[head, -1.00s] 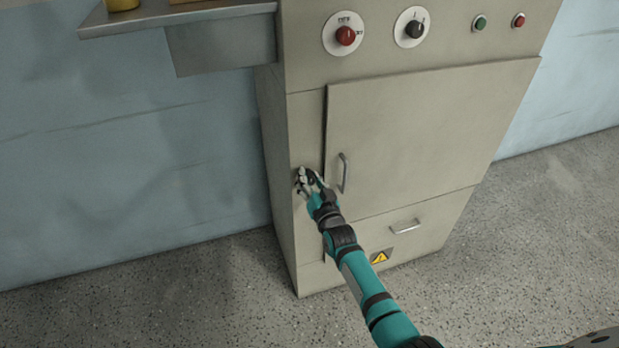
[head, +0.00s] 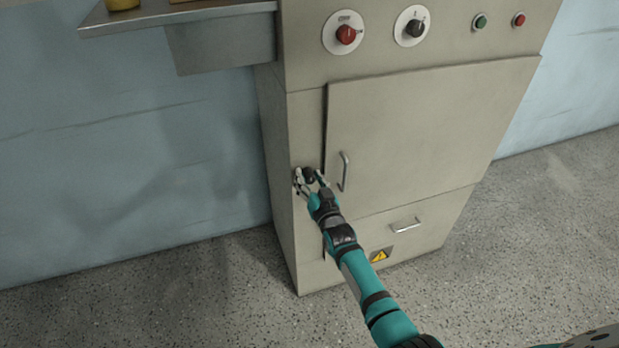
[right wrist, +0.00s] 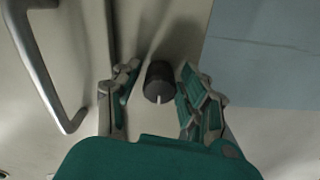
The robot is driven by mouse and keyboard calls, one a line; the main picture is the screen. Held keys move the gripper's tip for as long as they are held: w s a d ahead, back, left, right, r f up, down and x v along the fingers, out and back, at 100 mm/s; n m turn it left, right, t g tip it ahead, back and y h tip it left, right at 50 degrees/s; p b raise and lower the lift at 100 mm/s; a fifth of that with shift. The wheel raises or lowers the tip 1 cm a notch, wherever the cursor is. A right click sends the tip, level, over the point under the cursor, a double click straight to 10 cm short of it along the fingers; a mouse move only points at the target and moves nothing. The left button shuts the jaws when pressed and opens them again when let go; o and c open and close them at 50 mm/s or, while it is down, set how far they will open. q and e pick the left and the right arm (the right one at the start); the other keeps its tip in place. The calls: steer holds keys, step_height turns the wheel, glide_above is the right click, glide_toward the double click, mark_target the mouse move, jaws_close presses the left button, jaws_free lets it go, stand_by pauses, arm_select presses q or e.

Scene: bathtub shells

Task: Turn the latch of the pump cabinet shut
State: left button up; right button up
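The pump cabinet (head: 430,130) is beige, and its door sits flush or nearly so, with a dark line along its left edge. The latch (right wrist: 159,82) is a small black round knob with a white mark, on the frame left of the door; it also shows in the head view (head: 308,174). My right gripper (head: 311,181) is at the latch. In the right wrist view, the right gripper (right wrist: 157,84) is open with one finger on each side of the knob. A gap shows on the left; contact on the right is unclear. My left gripper is not in view.
The door handle (head: 344,172) is close to the right of my gripper. A drawer handle (head: 406,226) is lower down. A red knob (head: 345,35) and a black knob (head: 415,28) are above. A metal shelf (head: 180,14) juts out at upper left. Floor in front is clear.

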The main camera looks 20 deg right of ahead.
steer(key=shift+o, duration=0.6)
steer(key=shift+r, duration=0.1)
steer(key=s, duration=1.2)
steer(key=shift+d, duration=0.2)
steer(key=s+f+n+g, duration=0.1)
steer(key=s+f+g, duration=0.2)
steer(key=s+f, duration=0.5)
steer(key=s+a+f+n+g, duration=0.1)
steer(key=s+f+g, duration=0.2)
steer(key=f, duration=0.9)
steer(key=s+f+g, duration=0.3)
steer(key=s+f, duration=0.3)
steer(key=f, duration=0.4)
steer(key=s+d+f+n+g, duration=0.1)
steer(key=s+f+g, duration=0.3)
steer(key=s, duration=1.2)
steer(key=s+d+f+n+g, duration=0.1)
steer(key=s+d+f+g, duration=0.2)
steer(key=s+f, duration=0.8)
steer(key=s+g, duration=0.1)
steer(key=s, duration=0.4)
steer(key=shift+f+h+p, duration=0.15)
steer(key=shift+h+p, duration=0.15)
steer(key=shift+p, duration=0.1)
steer(key=shift+d, duration=0.1)
